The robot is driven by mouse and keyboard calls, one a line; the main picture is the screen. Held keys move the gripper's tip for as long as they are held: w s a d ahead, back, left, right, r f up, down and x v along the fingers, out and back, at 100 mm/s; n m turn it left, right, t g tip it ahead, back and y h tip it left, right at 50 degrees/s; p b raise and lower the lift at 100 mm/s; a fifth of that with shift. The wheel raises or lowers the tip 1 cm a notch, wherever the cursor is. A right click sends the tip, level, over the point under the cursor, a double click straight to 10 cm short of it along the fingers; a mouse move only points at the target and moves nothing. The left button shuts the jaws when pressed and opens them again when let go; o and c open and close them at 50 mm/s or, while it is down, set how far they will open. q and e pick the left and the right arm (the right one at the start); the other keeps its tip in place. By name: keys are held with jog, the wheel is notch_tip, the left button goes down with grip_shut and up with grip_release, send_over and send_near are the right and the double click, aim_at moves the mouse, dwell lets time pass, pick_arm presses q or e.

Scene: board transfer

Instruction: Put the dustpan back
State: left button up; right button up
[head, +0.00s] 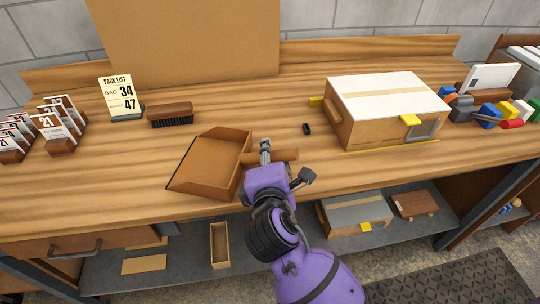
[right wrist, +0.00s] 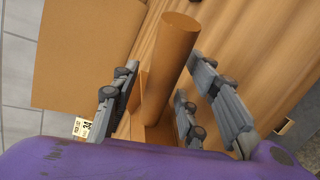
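The brown dustpan (head: 208,165) lies on the wooden bench, its wide pan to the left and its round handle (head: 285,155) pointing right. My right gripper (head: 284,160) is at the handle. In the right wrist view the handle (right wrist: 170,70) runs between the fingers of my right gripper (right wrist: 165,75), which are apart. A gap shows between the handle and the right-hand fingers, so the gripper is open around it. The brush (head: 170,114) lies behind the pan. My left gripper is not in view.
A pack list card (head: 120,96) and numbered cards (head: 50,125) stand at left. A white-topped box (head: 388,95) with yellow tabs stands right of the handle. A small black object (head: 307,129) lies between. A lower shelf (head: 190,272) holds boxes. The bench front is clear.

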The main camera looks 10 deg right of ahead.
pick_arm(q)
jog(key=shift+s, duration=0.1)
pick_arm(e)
jog(key=shift+r, duration=0.15)
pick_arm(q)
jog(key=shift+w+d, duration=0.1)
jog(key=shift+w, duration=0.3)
pick_arm(e)
jog(key=v, duration=1.2)
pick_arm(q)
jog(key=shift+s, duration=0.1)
